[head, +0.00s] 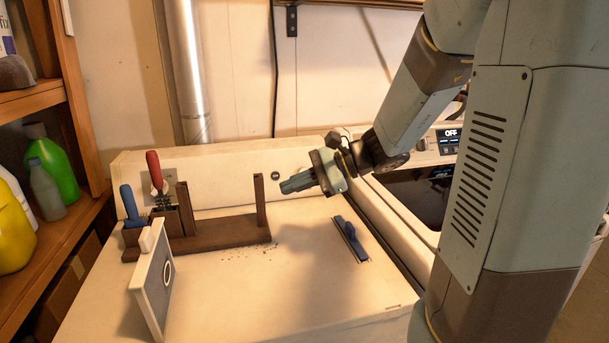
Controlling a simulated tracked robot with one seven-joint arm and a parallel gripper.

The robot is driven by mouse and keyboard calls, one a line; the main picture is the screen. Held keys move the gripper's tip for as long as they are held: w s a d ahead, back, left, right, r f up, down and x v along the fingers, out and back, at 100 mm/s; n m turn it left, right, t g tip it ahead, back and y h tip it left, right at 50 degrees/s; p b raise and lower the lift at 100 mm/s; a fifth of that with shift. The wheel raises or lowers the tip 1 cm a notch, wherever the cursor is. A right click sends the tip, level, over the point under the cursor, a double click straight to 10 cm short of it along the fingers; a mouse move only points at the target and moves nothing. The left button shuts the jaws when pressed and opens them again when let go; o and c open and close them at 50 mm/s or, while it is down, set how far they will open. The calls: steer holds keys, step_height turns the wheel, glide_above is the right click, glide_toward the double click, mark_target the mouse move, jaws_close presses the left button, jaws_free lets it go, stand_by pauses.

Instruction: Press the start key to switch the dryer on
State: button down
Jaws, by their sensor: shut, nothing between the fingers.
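A white machine with a dark top window stands at the right. Its control panel (449,143) has a small display (452,133) reading OFF, with small controls too small to tell apart. I cannot pick out the start key, and part of this machine is hidden behind my arm. A second white machine (215,292) stands to its left, with a round dark knob (275,175) on its back panel. I cannot tell by label which is the dryer. My gripper (284,186) is shut and empty, pointing left above the left machine's top, well left of the OFF display.
A brown wooden rack (215,233) with red-handled and blue-handled tools stands on the left machine. Shelves with bottles (50,165) are at far left.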

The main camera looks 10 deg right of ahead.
steer(key=w+d+f+m+t, duration=0.4)
steer(key=w+d+m+t, duration=0.1)
steer(key=w, duration=0.3)
steer(key=w+d+f+m+t+h, duration=0.1)
steer(key=w+d+f+m+t, duration=0.2)
steer(key=w+d+m+t, duration=0.3)
steer(key=w+m, duration=0.1)
steer(key=w, duration=0.2)
steer(key=shift+w+f+m, duration=0.3)
steer(key=shift+f+m, duration=0.1)
steer(key=w+f, duration=0.3)
steer(key=w, duration=0.5)
steer(key=shift+w+f, duration=0.1)
steer(key=shift+w, duration=0.1)
stand_by(1.2)
steer(key=shift+w, duration=0.25)
